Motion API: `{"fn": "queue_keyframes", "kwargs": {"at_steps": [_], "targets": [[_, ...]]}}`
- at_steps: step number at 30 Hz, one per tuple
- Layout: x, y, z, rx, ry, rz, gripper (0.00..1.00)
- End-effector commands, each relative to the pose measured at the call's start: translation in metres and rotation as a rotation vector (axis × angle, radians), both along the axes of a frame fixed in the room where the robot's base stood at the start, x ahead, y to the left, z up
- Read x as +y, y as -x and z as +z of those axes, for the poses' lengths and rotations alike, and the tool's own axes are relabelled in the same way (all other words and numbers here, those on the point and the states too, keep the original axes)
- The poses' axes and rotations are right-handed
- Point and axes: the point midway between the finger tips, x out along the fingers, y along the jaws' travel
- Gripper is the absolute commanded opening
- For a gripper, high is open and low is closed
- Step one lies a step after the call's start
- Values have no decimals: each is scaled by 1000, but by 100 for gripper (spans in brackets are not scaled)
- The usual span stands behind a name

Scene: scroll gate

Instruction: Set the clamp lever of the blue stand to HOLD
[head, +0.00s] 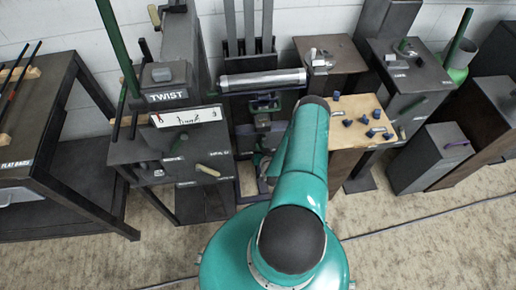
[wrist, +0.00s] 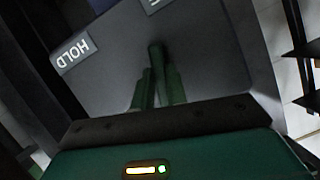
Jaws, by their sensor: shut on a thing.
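The clamp lever (wrist: 156,58) is a dark green bar in the wrist view, standing out from a dark grey panel (wrist: 205,60).
A metal roller (head: 262,80) lies across the middle. Left are a TWIST unit (head: 170,97) and a dark table (head: 35,140). Right are a wooden board (head: 372,105) with several blue knobs and grey cabinets (head: 430,160). The front floor (head: 420,245) is clear except for a cable.

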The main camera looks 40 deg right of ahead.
Motion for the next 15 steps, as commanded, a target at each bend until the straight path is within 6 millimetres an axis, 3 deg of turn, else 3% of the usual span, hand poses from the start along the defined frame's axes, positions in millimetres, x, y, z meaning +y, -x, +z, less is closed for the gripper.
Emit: {"fn": "queue_keyframes", "kwargs": {"at_steps": [15], "targets": [[-25, 17, -1, 279, 408, 4, 0]]}}
